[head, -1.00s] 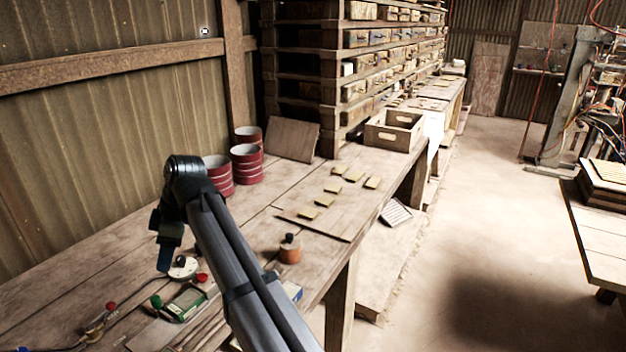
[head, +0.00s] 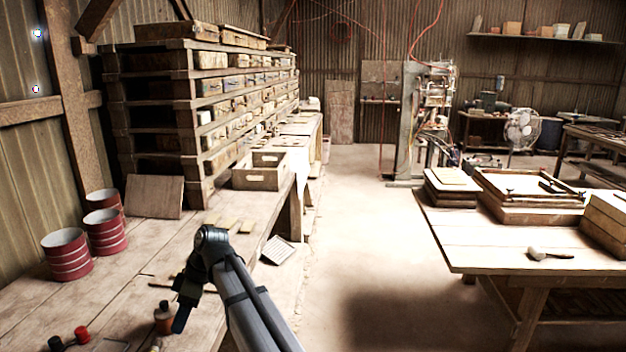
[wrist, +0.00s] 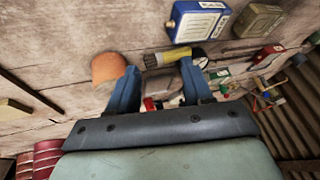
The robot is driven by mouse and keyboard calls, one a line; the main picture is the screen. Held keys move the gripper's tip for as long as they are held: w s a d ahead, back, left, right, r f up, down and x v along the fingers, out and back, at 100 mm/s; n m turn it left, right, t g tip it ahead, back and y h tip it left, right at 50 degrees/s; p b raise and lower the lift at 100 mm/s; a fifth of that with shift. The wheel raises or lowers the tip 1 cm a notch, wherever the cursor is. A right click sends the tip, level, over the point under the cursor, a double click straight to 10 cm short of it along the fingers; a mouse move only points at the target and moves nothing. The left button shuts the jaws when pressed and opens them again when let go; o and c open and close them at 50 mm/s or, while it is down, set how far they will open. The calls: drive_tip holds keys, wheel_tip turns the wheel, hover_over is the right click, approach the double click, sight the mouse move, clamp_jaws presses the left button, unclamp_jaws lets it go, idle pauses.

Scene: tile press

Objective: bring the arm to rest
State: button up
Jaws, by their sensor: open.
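My gripper (head: 181,318) hangs from my arm at the lower left of the head view, above the wooden workbench (head: 110,290). In the wrist view my gripper (wrist: 158,84) shows two blue fingers spread apart with nothing held between them. An orange-brown pot (head: 163,322) shows just left of the fingers in the head view. It also shows in the wrist view (wrist: 108,68), beyond the left finger. A brush (wrist: 172,58) lies on the bench past the fingertips.
Red tins (head: 68,254) stand at the left of the bench. A wooden crate (head: 258,178) sits farther along it. A blue box (wrist: 198,22) and an olive box (wrist: 258,20) lie beyond the brush. Open floor (head: 370,260) separates the bench from another table (head: 500,250) at right.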

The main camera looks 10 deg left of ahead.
drive_tip(key=w+d+f+m, duration=0.2)
drive_tip(key=w+d+f, duration=0.15)
drive_tip(key=d, duration=0.25)
drive_tip(key=s+d+f+m+h, duration=0.15)
drive_tip(key=d+f+m, duration=0.35)
drive_tip(key=d+f, duration=0.9)
drive_tip(key=s+d+f+m, duration=0.2)
drive_tip(key=d+f+m, duration=0.2)
drive_tip(key=d+f, duration=1)
drive_tip(key=s+d+f+m+g+h, duration=0.1)
drive_tip(key=s+d+f+m, duration=0.2)
drive_tip(key=s+d+f, duration=0.4)
drive_tip(key=s+d+f+m+h, duration=0.1)
drive_tip(key=s+d+f+m, duration=0.1)
drive_tip(key=s+d+f, duration=0.45)
drive_tip(key=s+d+f+m+g, duration=0.1)
drive_tip(key=s+d+f+m, duration=0.1)
drive_tip(key=s, duration=0.6)
drive_tip(key=s+d+f+m, duration=0.3)
drive_tip(key=s+d+f, duration=0.2)
drive_tip(key=s, duration=0.4)
drive_tip(key=shift+s+d+f+g+h, duration=0.3)
drive_tip(key=shift+f+g+h, duration=0.15)
drive_tip(key=shift+f, duration=0.25)
